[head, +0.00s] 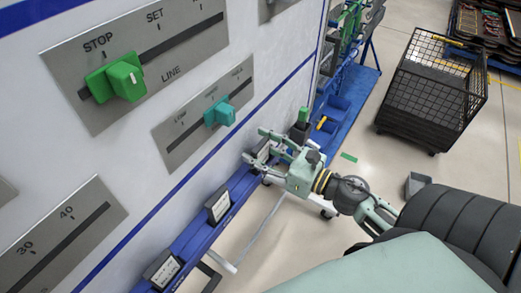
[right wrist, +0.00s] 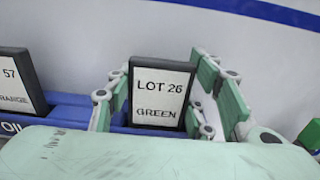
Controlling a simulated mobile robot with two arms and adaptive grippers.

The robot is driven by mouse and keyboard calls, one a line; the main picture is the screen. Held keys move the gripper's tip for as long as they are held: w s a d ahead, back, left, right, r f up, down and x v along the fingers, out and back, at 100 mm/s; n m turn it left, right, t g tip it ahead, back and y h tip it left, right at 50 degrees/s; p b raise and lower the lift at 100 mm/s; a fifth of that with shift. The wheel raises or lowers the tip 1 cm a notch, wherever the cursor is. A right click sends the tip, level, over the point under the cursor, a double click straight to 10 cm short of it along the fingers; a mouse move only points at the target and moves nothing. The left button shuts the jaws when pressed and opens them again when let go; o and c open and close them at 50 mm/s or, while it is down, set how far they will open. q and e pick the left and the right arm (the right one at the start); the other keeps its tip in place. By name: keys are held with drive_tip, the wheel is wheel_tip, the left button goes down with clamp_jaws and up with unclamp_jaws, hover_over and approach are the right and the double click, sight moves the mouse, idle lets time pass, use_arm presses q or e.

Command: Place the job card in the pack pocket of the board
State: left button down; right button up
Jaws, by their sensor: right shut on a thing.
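My right gripper (head: 262,147) is at the right part of the blue rail (head: 188,238) below the white board (head: 165,60). Its fingers are shut on a black-framed job card (right wrist: 160,98) reading "LOT 26 GREEN", one finger on each side of it. The card stands upright, its lower edge close to the blue rail; I cannot tell whether it sits in a pocket. Two other framed cards stand along the rail in the head view, one nearer (head: 163,269) and one in the middle (head: 219,206). My left gripper is not in view.
The board carries a green slider (head: 118,78) marked STOP, SET and LINE and a teal slider (head: 220,112). A card ending in "57" (right wrist: 18,82) stands left of the held one. A black wire cart (head: 430,95) stands on the floor at back right.

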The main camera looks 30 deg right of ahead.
drive_tip(key=o, duration=0.7)
drive_tip(key=shift+f, duration=0.15)
drive_tip(key=o, duration=0.5)
drive_tip(key=shift+c, duration=0.2)
